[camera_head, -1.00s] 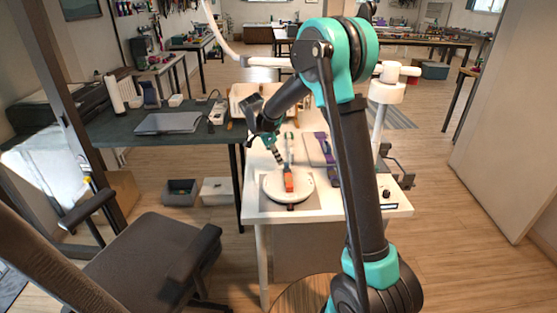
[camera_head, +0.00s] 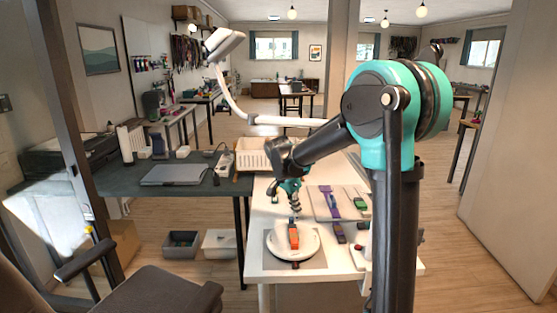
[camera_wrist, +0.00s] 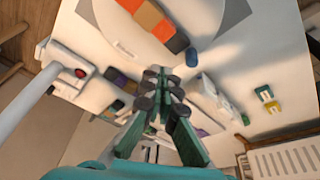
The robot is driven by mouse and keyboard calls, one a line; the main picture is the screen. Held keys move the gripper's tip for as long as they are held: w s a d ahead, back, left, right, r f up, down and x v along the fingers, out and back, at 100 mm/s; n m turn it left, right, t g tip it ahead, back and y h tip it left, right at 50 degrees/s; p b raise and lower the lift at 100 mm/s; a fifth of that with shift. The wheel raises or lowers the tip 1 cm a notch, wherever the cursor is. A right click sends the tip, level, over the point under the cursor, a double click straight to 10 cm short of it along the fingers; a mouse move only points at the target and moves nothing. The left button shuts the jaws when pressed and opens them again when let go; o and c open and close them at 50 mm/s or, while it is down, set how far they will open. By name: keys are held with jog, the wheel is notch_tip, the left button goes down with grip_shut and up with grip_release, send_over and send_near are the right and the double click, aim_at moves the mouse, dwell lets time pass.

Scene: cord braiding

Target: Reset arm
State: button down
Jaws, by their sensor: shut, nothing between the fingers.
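My gripper (camera_head: 295,213) hangs above the white table, over the back part of the round white disc (camera_head: 276,244). Its fingers are together with nothing between them. In the wrist view, my gripper (camera_wrist: 160,78) shows closed fingertips, apart from the disc (camera_wrist: 120,30). An orange and dark block (camera_head: 293,238) lies on the disc; the block also shows at the top of the wrist view (camera_wrist: 148,18). The disc sits on a grey mat (camera_head: 318,261).
A tray with purple and green pieces (camera_head: 335,203) lies right of the disc. A cream basket (camera_head: 254,154) stands at the table's back left. A dark desk with a laptop (camera_head: 172,175) is to the left. A chair (camera_head: 150,292) stands in front left. A white lamp arm (camera_head: 285,121) crosses behind.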

jog(key=s+d+f+n+t+y, duration=0.1)
jog(key=s+d+f+n, duration=0.2)
jog(key=s, duration=0.5)
jog(key=s+d+f+n+y, duration=0.1)
jog(key=s+d+f+n, duration=0.2)
jog(key=s, duration=0.6)
jog(key=s+d+f+n+t+y, duration=0.1)
jog(key=s+d+f+n, duration=0.2)
jog(key=s+d+n, duration=0.2)
jog(key=s+d, duration=0.1)
jog(key=s, duration=0.2)
jog(key=shift+s+d+f+t, duration=0.15)
jog(key=shift+d+f+t, duration=0.15)
jog(key=shift+d+f, duration=0.05)
